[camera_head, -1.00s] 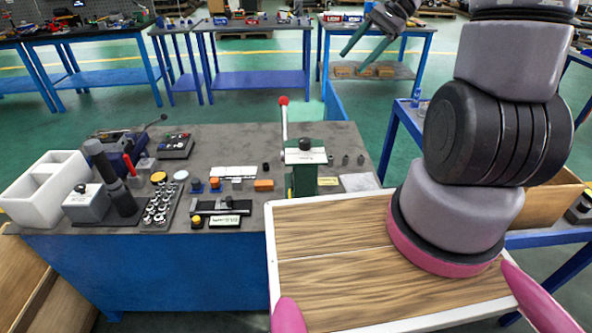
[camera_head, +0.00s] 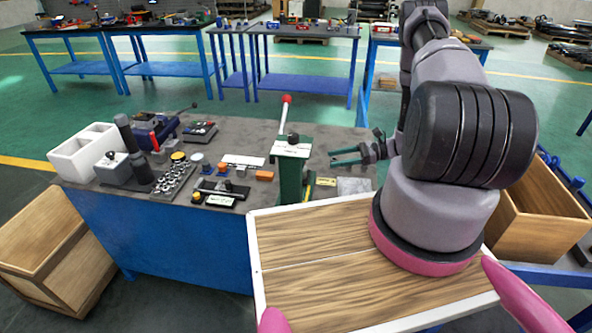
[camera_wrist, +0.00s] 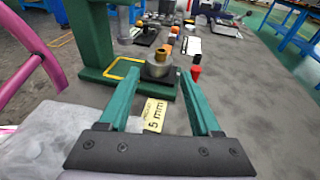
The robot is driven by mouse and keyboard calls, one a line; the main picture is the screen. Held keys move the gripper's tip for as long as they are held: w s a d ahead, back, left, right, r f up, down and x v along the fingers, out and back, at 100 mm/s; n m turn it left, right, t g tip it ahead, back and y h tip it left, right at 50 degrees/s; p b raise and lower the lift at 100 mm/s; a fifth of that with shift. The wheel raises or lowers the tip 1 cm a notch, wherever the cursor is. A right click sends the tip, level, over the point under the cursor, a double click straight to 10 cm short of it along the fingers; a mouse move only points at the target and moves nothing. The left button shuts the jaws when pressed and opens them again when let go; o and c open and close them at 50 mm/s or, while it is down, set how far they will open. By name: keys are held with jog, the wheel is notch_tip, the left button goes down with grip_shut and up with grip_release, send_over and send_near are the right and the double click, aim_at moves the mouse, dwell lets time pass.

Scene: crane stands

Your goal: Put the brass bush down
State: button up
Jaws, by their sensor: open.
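The brass bush (camera_wrist: 161,55) stands upright on a small dark grey block at the foot of the green press (camera_wrist: 92,40), ahead of my fingertips in the wrist view. My gripper (camera_wrist: 160,76) is open, with its green fingers apart and nothing held between them. The bush appears between the finger lines but beyond the tips; I cannot tell the exact gap. In the head view, my gripper (camera_head: 332,158) is low over the right of the bench, pointing left at the press (camera_head: 290,172). The bush cannot be made out there.
A yellow "5 mm" label (camera_wrist: 155,115) lies between my fingers in the wrist view. The press has a red-knobbed lever (camera_head: 286,110) standing up. Left on the bench (camera_head: 240,130) are a white bin (camera_head: 88,150) and a socket tray (camera_head: 173,180). A grey plate (camera_head: 353,186) lies near my gripper.

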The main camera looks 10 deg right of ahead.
aim_at(306, 168)
jog(key=x, duration=0.4)
jog(key=shift+a+f, duration=0.25)
jog(key=shift+a, duration=0.15)
jog(key=shift+w+x, duration=0.2)
jog(key=shift+x, duration=2.8)
jog(key=shift+r, duration=0.1)
grip_shut()
